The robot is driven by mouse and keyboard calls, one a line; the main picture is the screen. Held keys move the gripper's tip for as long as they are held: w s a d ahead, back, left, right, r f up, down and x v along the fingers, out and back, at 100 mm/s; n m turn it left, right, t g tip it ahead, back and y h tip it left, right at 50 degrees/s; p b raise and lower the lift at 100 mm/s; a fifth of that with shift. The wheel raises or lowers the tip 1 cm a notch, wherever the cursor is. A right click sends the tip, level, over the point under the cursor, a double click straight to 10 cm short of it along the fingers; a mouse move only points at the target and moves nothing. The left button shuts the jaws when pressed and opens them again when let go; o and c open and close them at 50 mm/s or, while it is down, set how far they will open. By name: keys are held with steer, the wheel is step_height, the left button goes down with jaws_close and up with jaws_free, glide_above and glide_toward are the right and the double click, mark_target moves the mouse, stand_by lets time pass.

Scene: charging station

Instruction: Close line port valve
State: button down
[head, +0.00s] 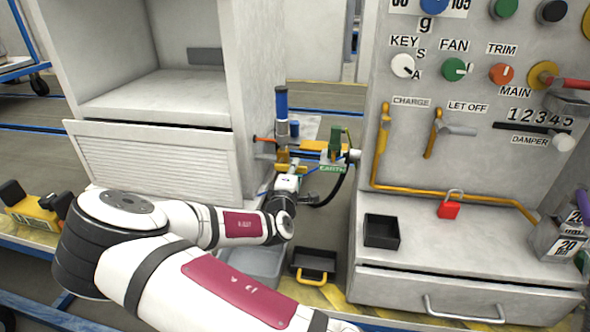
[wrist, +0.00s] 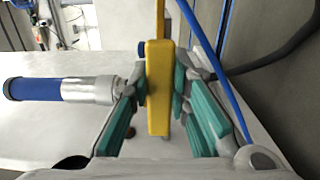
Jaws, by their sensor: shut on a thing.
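A long yellow lever (wrist: 158,87) stands upright in the middle of the wrist view, between the teal pads of my gripper (wrist: 160,100). The pads are closed on its two sides. In the head view my gripper (head: 288,182) is small, at the port fittings between the cabinet and the control panel, and the lever is hard to make out there. A blue-handled fitting (head: 281,104) rises upright just above my gripper. The blue handle with its silver collar also shows left of the lever in the wrist view (wrist: 40,89).
A green EARTH label (head: 332,169) and a dark hose are right of my gripper. The grey cabinet (head: 150,155) stands left. The control panel (head: 450,120) stands right, with a black tray (head: 381,243) and red padlock (head: 448,210) on its ledge. A blue cable (wrist: 215,65) passes close to my gripper.

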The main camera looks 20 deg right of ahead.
steer(key=c, duration=1.5)
jaws_free()
steer(key=v, duration=1.2)
